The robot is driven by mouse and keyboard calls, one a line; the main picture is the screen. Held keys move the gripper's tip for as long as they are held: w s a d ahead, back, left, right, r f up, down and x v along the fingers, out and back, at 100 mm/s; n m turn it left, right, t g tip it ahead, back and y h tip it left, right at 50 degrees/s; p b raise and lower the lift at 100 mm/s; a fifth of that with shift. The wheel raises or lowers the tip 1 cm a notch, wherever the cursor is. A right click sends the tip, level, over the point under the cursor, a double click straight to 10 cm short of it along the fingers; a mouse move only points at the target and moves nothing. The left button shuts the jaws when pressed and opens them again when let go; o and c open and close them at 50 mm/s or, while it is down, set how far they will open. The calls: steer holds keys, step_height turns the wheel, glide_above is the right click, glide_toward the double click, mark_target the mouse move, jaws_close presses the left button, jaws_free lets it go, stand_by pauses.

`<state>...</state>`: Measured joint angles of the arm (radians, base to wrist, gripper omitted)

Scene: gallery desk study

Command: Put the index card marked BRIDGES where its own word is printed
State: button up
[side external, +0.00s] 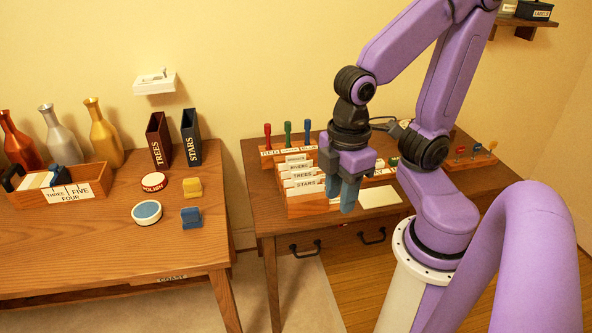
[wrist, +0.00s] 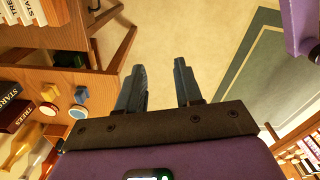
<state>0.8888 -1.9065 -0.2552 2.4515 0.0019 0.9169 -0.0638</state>
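A wooden card box (side external: 310,208) stands on the right desk with labelled dividers. RIVERS, TREES and STARS are legible; the rearmost label (side external: 296,158) is too small to read surely. Part of the box also shows at the top left of the wrist view (wrist: 20,14). A blank-looking pale card or sheet (side external: 380,197) lies flat on the desk right of the box. I cannot make out which card is marked BRIDGES. My gripper (side external: 349,196) points down in front of the box's right end. In the wrist view, its blue fingers (wrist: 159,66) are apart with nothing between them.
Red, green and blue-handled tools (side external: 287,133) stand in a rack behind the box. The left desk holds vases (side external: 103,135), a FIVE/THREE/FOUR tray (side external: 92,196), TREES and STARS holders (side external: 159,140), round tins (side external: 146,213) and yellow and blue blocks (side external: 192,188). A gap separates the desks.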

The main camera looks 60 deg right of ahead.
steer(key=w+d+m, duration=0.1)
steer(key=w+d, duration=0.3)
steer(key=w, duration=0.7)
steer(key=w+d+m, duration=0.1)
steer(key=w+d, duration=0.3)
steer(key=w, duration=0.8)
steer(key=m, duration=0.1)
glide_above(298, 160)
step_height(298, 160, down, 19)
steer(key=shift+w+d+f, duration=0.1)
steer(key=shift+f, duration=2.45)
jaws_close()
